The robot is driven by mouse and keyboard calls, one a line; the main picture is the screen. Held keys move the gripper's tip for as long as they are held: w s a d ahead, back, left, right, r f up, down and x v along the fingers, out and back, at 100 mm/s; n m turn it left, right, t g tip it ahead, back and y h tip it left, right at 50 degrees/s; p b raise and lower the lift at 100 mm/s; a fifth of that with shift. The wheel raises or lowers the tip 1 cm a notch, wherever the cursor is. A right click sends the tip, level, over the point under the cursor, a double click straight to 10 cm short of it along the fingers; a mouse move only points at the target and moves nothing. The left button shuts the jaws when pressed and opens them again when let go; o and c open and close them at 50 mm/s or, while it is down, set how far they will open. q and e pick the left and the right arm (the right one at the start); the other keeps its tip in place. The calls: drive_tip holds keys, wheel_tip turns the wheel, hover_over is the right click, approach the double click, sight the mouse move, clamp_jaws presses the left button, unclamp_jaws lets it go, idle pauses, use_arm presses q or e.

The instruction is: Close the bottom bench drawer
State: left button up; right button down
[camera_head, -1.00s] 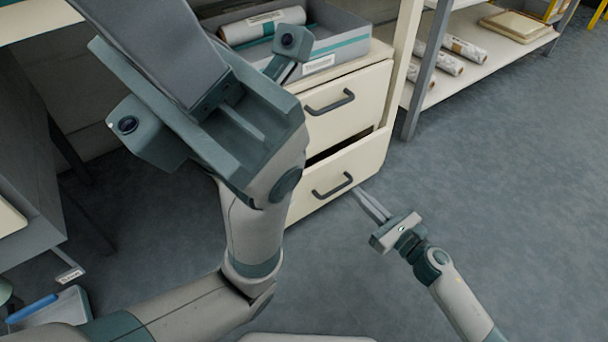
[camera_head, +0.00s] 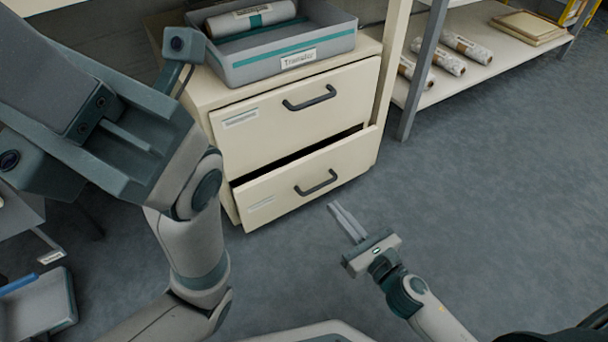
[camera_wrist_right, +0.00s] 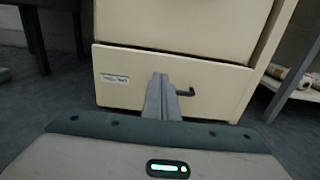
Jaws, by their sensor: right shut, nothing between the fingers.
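The cream bottom drawer (camera_head: 285,197) of the bench unit stands out a little, with a dark gap above its front. It has a dark bar handle (camera_head: 316,183) and a pale label at its left. My right gripper (camera_head: 337,206) is shut and empty, in front of and just below the handle, apart from the drawer in the head view. In the right wrist view the drawer front (camera_wrist_right: 135,92) lies ahead, and my fingers (camera_wrist_right: 160,80) overlap it, hiding the handle's left end. My left arm crosses the left of the head view; its gripper fingers are not visible.
The top drawer (camera_head: 270,125) looks shut. A grey tray (camera_head: 290,68) holding a wrapped roll (camera_head: 250,18) sits on the unit. A shelf (camera_head: 480,75) with several rolls stands at the right. Grey floor (camera_head: 480,190) is clear at the right.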

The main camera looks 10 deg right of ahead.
drive_tip(key=b, duration=0.1)
approach(300, 166)
drive_tip(key=x, duration=0.5)
drive_tip(key=shift+a+f, duration=0.1)
drive_tip(key=shift+f, duration=0.1)
drive_tip(key=shift+w+a, duration=0.25)
drive_tip(key=shift+w, duration=0.35)
drive_tip(key=x, duration=0.3)
drive_tip(key=shift+w+a+r, duration=0.1)
drive_tip(key=shift+w+r, duration=0.05)
drive_tip(key=shift+w, duration=0.15)
drive_tip(key=shift+w+a, duration=0.1)
drive_tip(key=shift+w, duration=0.35)
